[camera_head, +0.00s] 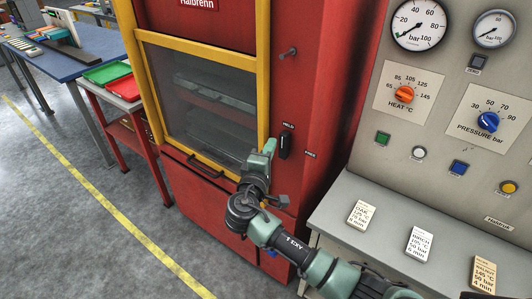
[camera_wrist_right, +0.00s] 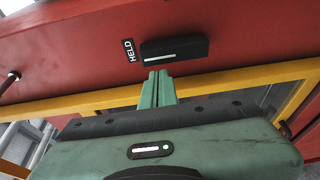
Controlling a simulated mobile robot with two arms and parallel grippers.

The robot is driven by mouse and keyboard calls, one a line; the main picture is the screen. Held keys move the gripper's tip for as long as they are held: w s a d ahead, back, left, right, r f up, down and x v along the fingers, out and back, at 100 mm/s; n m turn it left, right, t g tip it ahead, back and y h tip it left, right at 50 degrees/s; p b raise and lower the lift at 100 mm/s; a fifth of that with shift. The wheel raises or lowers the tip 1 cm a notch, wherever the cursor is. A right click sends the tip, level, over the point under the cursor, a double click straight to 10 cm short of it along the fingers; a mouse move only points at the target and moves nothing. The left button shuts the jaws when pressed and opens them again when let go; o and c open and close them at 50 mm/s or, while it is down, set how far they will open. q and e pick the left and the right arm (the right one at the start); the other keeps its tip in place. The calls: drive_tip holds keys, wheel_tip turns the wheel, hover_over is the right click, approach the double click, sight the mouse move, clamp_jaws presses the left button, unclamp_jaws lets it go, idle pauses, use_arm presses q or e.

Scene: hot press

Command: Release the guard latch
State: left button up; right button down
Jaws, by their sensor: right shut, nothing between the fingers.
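The guard latch (camera_head: 285,145) is a black handle on the red front of the press, just right of the guard's yellow frame. It stands upright beneath the label HELD, and the label FREE is to its right. In the right wrist view the latch (camera_wrist_right: 174,48) lies crosswise with a pale stripe on it, beside the HELD label. My right gripper (camera_head: 270,145) is shut and empty, its green fingertips (camera_wrist_right: 158,74) close to the latch's side. I cannot tell whether they touch it. My left gripper is not in view.
The yellow-framed guard (camera_head: 264,75) covers the press window, with a dark handle bar (camera_head: 205,166) low on it. A short peg (camera_head: 288,53) sticks out above the latch. The grey control console (camera_head: 372,225) with knobs and recipe cards stands close on the right.

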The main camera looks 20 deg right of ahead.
drive_tip(key=shift+x, duration=1.15)
drive_tip(key=shift+f, duration=0.1)
